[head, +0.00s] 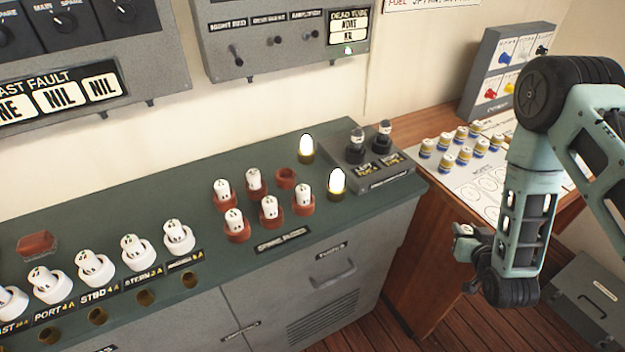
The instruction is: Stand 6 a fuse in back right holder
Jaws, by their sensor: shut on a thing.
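A red-brown ring holder (287,178) at the back right of the spares group is empty. The other red-brown holders in that group each have a white fuse standing in them, such as the front right fuse (304,193) and the back middle fuse (254,178). My gripper (466,242) is at the right, out beyond the green-topped console and in front of the wooden desk. It is shut on a small white fuse (463,230), of which only the top part shows; the jaws hide the rest. Any rating printed on it is too small to read.
White fuses in white holders (96,268) line the console's front left. Several banded pieces (461,155) stand on the desk's white sheet. A red-brown block (37,244) lies at left.

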